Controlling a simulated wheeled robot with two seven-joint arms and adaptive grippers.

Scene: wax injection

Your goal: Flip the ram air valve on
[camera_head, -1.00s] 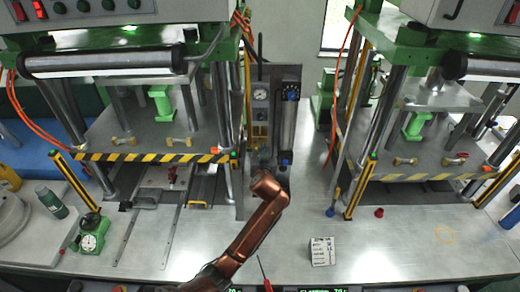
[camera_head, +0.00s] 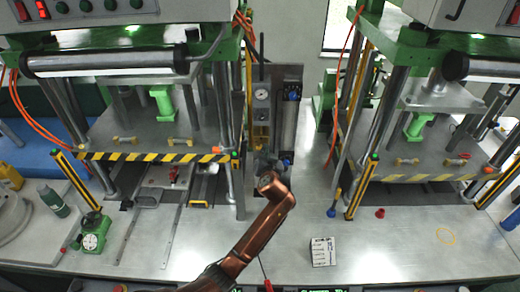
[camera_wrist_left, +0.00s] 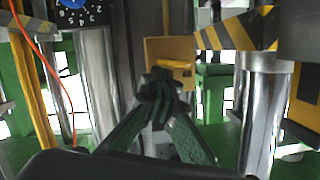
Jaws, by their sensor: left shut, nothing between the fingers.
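The control panel (camera_head: 303,82) stands upright between the two presses. It carries a round gauge (camera_head: 261,94), a blue dial (camera_head: 292,96), a grey cylinder (camera_head: 289,128) and brass-yellow fittings (camera_head: 261,131). I cannot tell for sure which part is the ram air valve. My left gripper (camera_head: 266,163) is at the panel's lower part, below the fittings, partly hidden by its copper arm. In the left wrist view, the left gripper (camera_wrist_left: 160,82) has its dark green fingers shut and empty, in front of a yellow plate (camera_wrist_left: 168,50); contact is unclear. My right gripper is not in view.
A press with a striped edge (camera_head: 150,157) stands left of the panel, and another press (camera_head: 425,178) stands right. A white box (camera_head: 323,251) and a red cap (camera_head: 380,213) lie on the metal table. A green gauge device (camera_head: 92,236) is left. The front right table is mostly clear.

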